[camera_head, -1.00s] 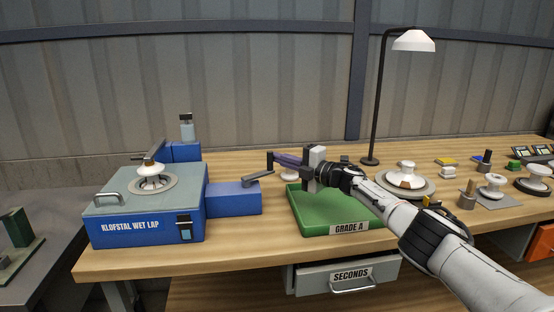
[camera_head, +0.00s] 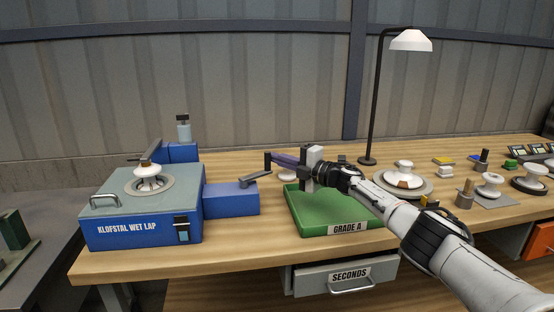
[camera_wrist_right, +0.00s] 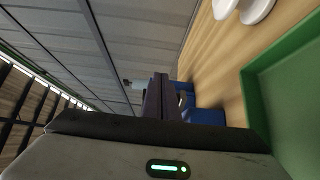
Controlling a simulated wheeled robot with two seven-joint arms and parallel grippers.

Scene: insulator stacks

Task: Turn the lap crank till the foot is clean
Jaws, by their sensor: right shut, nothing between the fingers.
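The blue wet lap (camera_head: 130,232) stands at the left of the bench with a grey top. A white insulator with a brown part (camera_head: 148,177) sits on its round plate, under a dark arm; the state of its foot is too small to tell. A grey crank arm (camera_head: 257,180) is on the blue side box (camera_head: 228,200), with a dark upright handle at its end. My right gripper (camera_head: 275,157) is shut and empty, its purple fingers pointing left with their tips close by the handle; I cannot tell if they touch. In the right wrist view the fingers (camera_wrist_right: 160,97) are together. My left gripper is not in view.
A green GRADE A tray (camera_head: 305,218) lies below my right gripper. A grey SECONDS drawer (camera_head: 320,275) is under the bench. A lamp (camera_head: 411,41), an insulator on a round stand (camera_head: 404,178) and several small parts stand to the right.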

